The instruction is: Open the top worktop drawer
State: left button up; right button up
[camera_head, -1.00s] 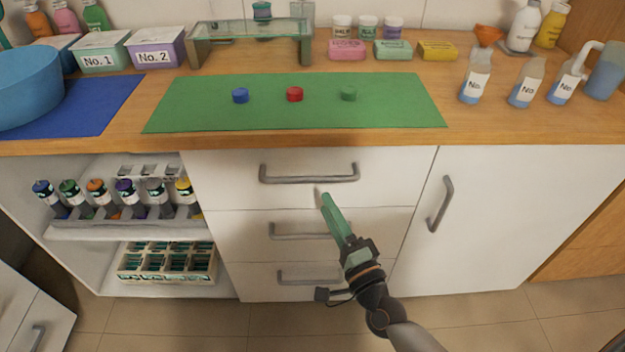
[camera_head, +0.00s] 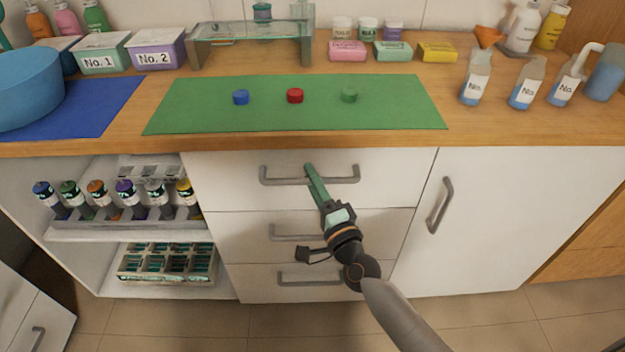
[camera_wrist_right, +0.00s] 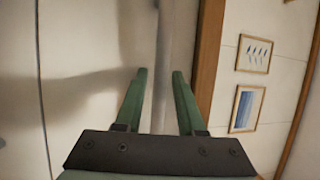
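The top worktop drawer (camera_head: 220,168) is closed, its white front flush below the wooden worktop in the head view. Its grey bar handle (camera_head: 283,181) runs horizontally across the front. My right gripper (camera_head: 309,170) is at the middle of this handle, its green fingers overlapping the bar. In the right wrist view, the two green fingers (camera_wrist_right: 159,92) are apart, and the handle bar (camera_wrist_right: 164,50) runs between them with gaps on both sides. My left gripper is not in view.
Two more drawers with handles (camera_head: 290,279) lie below. A cupboard door (camera_head: 500,220) with a vertical handle is to the right. An open shelf (camera_head: 130,233) with several bottles is to the left. The green mat (camera_head: 200,115) above carries three small caps.

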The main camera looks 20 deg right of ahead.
grip_shut()
dwell(1.1)
